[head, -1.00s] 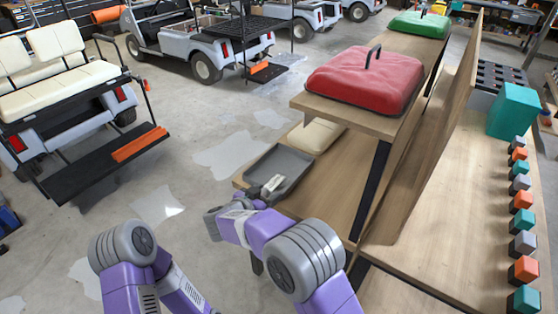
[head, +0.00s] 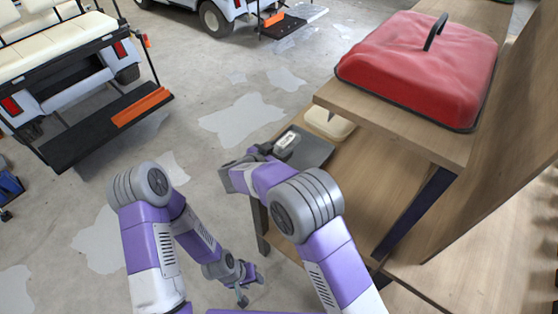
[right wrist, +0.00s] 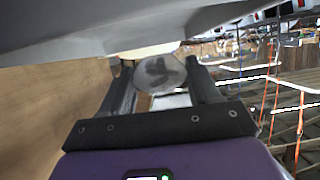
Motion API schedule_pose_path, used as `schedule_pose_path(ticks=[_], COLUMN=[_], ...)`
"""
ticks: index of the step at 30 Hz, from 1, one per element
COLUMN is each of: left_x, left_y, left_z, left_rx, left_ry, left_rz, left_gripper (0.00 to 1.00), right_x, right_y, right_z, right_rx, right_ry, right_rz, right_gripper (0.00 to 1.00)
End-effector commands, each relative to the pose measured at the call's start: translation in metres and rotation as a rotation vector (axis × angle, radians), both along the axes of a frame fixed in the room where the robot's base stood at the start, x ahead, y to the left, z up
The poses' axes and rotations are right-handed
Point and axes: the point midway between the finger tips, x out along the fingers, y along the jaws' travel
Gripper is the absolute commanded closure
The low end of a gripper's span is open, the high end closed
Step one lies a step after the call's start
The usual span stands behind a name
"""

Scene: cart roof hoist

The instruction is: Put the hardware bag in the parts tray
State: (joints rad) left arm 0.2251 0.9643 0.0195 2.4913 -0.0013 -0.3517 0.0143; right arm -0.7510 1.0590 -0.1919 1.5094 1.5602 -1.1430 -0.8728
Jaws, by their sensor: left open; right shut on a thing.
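In the head view my right gripper (head: 277,146) is over the near part of the dark grey parts tray (head: 318,151) on the lower shelf. In the right wrist view its fingers (right wrist: 160,84) are shut on the hardware bag (right wrist: 160,72), a pale, rounded bag with a dark patch. A broad grey surface (right wrist: 90,28) across the top of that view may be the tray. Whether the bag touches the tray cannot be told. My left gripper (head: 250,287) is open and empty, low over the floor beside the shelf.
A red padded cover with a black handle (head: 420,65) lies on the upper shelf (head: 400,125), which overhangs right of the tray. A cream cushion (head: 329,124) lies behind the tray. A cart with a black rear step (head: 95,125) stands left. The floor between is clear.

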Motion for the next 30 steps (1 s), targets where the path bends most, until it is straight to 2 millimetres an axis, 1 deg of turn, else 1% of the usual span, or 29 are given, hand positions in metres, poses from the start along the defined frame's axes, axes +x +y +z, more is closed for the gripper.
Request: schedule_pose_path(ticks=[6,7,9,16,19,20,21,24,25,30], left_x=[0.0,0.0,0.0,0.0,0.0,0.0,0.0,0.0,0.0,0.0], left_y=[0.0,0.0,0.0,0.0,0.0,0.0,0.0,0.0,0.0,0.0], left_z=[-0.016,-0.017,-0.018,-0.016,-0.016,-0.016,-0.016,-0.016,-0.016,-0.016], left_rx=[0.0,0.0,0.0,0.0,0.0,0.0,0.0,0.0,0.0,0.0], left_ry=[-0.001,-0.001,-0.001,-0.001,-0.001,-0.001,-0.001,-0.001,-0.001,-0.001], left_rz=[0.0,0.0,0.0,0.0,-0.001,-0.001,-0.001,-0.001,0.0,0.0], left_gripper=[0.57,0.57,0.57,0.57,0.57,0.57,0.57,0.57,0.57,0.57], right_x=[0.0,0.0,0.0,0.0,0.0,0.0,0.0,0.0,0.0,0.0], right_y=[0.0,0.0,0.0,0.0,0.0,0.0,0.0,0.0,0.0,0.0], right_z=[-0.038,-0.041,-0.044,-0.043,-0.045,-0.046,-0.046,-0.046,-0.046,-0.046], right_rx=[-0.004,-0.004,-0.001,0.0,-0.001,-0.001,-0.001,-0.001,-0.001,-0.001], right_ry=[0.001,0.001,-0.001,-0.001,0.0,0.001,0.0,0.001,0.001,0.001], right_rz=[0.002,0.002,0.001,0.001,0.0,0.0,0.0,0.0,0.0,0.0], right_gripper=[0.77,0.77,0.77,0.77,0.77,0.37,0.31,0.16,0.13,0.13])
